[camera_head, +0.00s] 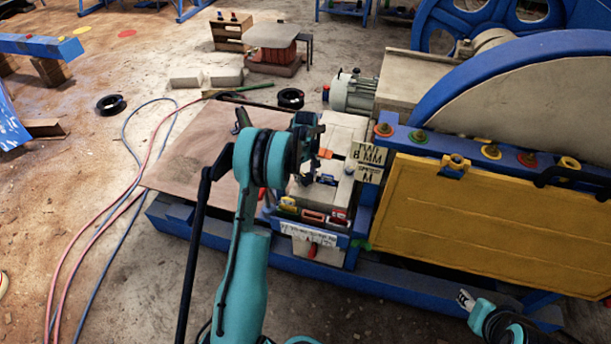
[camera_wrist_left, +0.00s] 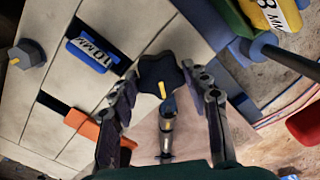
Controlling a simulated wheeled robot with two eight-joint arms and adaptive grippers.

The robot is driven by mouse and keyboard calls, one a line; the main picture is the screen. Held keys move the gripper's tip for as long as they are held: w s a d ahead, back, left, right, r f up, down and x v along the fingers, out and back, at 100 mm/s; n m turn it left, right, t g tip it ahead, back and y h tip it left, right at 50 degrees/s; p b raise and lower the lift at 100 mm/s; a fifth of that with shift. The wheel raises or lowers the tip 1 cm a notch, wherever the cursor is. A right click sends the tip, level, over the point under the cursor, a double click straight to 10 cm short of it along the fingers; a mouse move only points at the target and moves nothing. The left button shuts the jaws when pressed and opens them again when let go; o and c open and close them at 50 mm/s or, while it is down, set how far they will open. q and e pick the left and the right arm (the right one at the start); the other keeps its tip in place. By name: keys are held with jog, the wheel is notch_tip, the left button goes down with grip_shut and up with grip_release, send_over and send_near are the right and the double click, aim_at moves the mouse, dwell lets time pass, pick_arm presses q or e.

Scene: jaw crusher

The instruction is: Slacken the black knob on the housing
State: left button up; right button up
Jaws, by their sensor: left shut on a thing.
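The black knob (camera_wrist_left: 160,78) is star-shaped with a yellow mark and sits at the top centre of the left wrist view. My left gripper (camera_wrist_left: 163,92) is shut on it, one finger on each side. A metal threaded stem (camera_wrist_left: 167,130) shows below the knob between the fingers. In the head view my left gripper (camera_head: 308,128) is over the pale housing (camera_head: 343,128), and the knob cannot be made out there. My right gripper (camera_head: 465,300) is at the lower right, apart from the machine; its jaw state is unclear.
A blue "10 MM" tag (camera_wrist_left: 92,55), an orange block (camera_wrist_left: 78,119) and a grey hex knob (camera_wrist_left: 27,54) lie on the pale plates. A yellow guard (camera_head: 480,215) stands right of the housing. A wooden board (camera_head: 190,170) lies left, with hoses (camera_head: 110,215) on the floor.

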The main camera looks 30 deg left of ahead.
aim_at(306, 177)
pick_arm(q)
jog(key=o, duration=1.2)
jog(key=shift+c, duration=0.2)
notch_tip(306, 177, up, 12)
